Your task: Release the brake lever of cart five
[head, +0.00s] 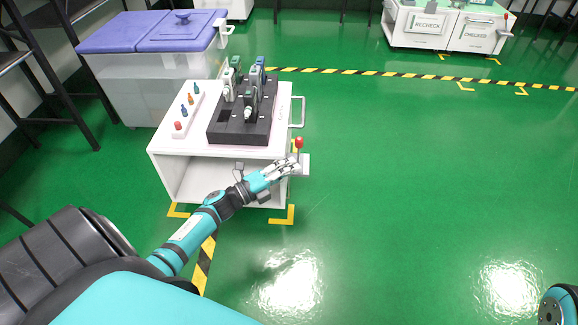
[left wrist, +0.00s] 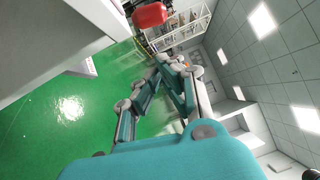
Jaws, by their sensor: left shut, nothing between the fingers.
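A white cart (head: 162,150) stands at the centre left; I cannot read a number on it. A brake lever with a red knob (head: 299,142) stands upright at its front right corner, and the knob also shows large at the top of the left wrist view (left wrist: 150,15). My left gripper (head: 294,166) is shut and empty, just below and beside the knob; in the left wrist view its fingertips (left wrist: 168,60) meet below the knob. I cannot tell whether they touch the lever. My right gripper is out of view.
A black holder (head: 228,135) with several handheld testers sits on the cart, beside a row of small coloured pegs. A clear bin (head: 125,92) with a purple lid stands behind. Another cart (head: 410,38) is at the back right. The green floor at right is clear.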

